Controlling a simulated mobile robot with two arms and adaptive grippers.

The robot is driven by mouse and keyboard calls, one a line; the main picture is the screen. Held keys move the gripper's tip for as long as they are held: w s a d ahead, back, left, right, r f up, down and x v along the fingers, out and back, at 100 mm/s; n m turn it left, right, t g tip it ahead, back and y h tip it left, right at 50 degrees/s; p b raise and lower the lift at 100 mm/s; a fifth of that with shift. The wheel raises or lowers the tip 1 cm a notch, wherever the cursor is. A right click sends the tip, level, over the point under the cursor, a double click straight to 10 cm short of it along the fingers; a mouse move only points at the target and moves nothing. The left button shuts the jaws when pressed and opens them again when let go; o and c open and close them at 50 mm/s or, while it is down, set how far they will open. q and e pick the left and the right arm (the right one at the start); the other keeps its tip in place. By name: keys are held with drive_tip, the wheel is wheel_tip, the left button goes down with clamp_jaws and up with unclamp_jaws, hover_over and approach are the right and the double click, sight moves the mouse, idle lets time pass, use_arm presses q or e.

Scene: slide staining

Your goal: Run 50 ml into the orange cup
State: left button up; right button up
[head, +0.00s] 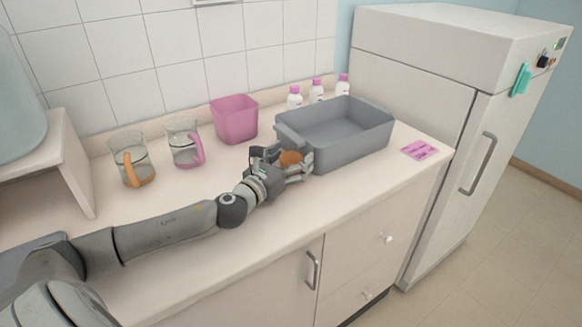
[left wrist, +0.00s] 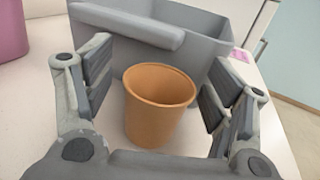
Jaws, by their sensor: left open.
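The orange cup (head: 291,158) stands upright on the counter in front of the grey tub. In the left wrist view the orange cup (left wrist: 158,108) is between the open fingers of my left gripper (left wrist: 155,100), with gaps visible on both sides. In the head view my left gripper (head: 284,163) reaches around the cup and partly hides it. The cup's inside shows partly in the left wrist view, and I see no liquid in it. My right gripper is not in view.
A grey tub (head: 345,150) stands directly behind the cup. A pink note (head: 419,150) lies at right. The front counter strip is clear.

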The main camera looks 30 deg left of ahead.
use_arm(q)
drive_tip(key=c, duration=0.9)
drive_tip(key=shift+r, duration=0.15)
drive_tip(key=shift+c, duration=0.2)
